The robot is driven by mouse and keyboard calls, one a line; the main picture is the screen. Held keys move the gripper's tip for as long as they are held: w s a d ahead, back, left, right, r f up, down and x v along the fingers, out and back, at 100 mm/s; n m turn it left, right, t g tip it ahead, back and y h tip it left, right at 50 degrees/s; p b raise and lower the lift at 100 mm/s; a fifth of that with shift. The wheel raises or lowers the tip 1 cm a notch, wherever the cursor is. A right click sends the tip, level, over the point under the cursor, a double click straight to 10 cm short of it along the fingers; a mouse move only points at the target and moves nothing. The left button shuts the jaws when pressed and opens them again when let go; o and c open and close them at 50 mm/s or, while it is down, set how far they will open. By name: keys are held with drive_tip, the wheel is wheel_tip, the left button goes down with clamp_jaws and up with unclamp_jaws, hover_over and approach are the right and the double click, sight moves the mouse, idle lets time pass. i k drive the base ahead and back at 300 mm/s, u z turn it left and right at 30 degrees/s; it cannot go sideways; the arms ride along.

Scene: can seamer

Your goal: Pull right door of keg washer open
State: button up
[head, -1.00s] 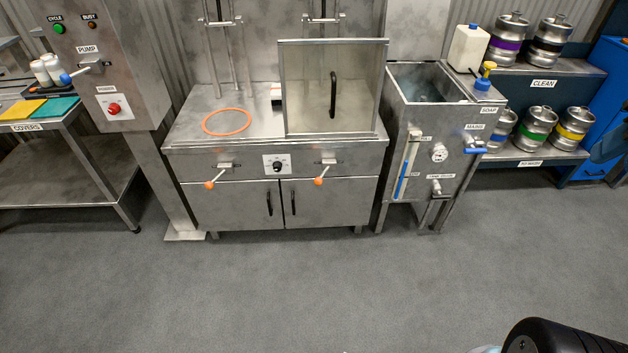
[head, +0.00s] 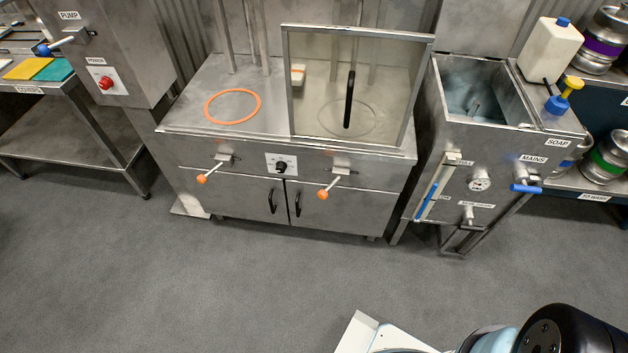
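The keg washer (head: 240,168) stands ahead of me in the head view, a grey steel cabinet with a worktop. Two lower doors are shut side by side. The lower right door (head: 335,212) has a short black upright handle (head: 297,203) near its left edge; the lower left door (head: 237,199) has one (head: 272,202) near its right edge. Above the right half of the worktop stands a framed clear panel (head: 318,85) with a long black handle (head: 349,98). Parts of my arm show at the bottom right, well apart from the washer. My gripper is not in view.
Two orange-tipped levers (head: 202,179) (head: 323,194) and a black knob (head: 281,167) stick out above the lower doors. A steel sink (head: 475,105) with blue-handled valve (head: 525,188) stands at right, a pump cabinet (head: 100,45) at left. The grey floor (head: 220,285) in front is clear.

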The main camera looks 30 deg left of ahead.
sight(367, 212)
drive_tip(key=u, duration=0.7)
drive_tip(key=i, duration=0.5)
drive_tip(key=u, duration=0.05)
drive_tip(key=k, duration=0.45)
drive_tip(key=u, duration=0.15)
